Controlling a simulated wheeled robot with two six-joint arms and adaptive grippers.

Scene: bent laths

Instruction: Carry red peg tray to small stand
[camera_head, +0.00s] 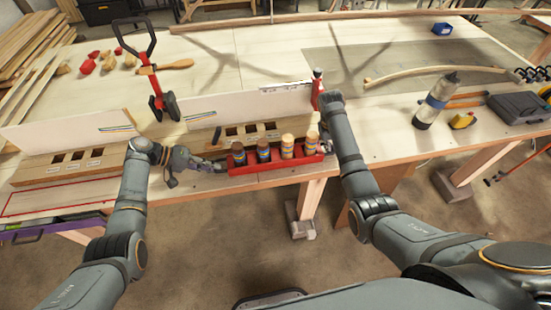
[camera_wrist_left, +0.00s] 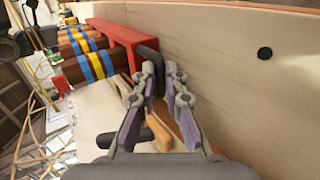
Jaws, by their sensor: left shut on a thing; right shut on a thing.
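The red peg tray (camera_head: 275,166) is in front of me at the table's near edge. It holds several upright pegs, brown at the left and pale at the right, with coloured bands. My left gripper (camera_head: 213,163) is shut on the dark handle at its left end. The left wrist view shows the fingers (camera_wrist_left: 160,80) closed around this handle (camera_wrist_left: 149,57), beside the red end wall. My right gripper (camera_head: 324,138) is at the tray's right end, its fingers mostly hidden by the wrist. I cannot tell for certain which thing is the small stand.
A wooden block with square holes (camera_head: 250,142) is just behind the tray; another (camera_head: 70,168) stands at the left. Upright pale boards (camera_head: 235,106) rise behind them. A red-and-black clamp (camera_head: 157,95) stands further back. A bottle (camera_head: 435,101) and a dark case (camera_head: 518,107) are at the right.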

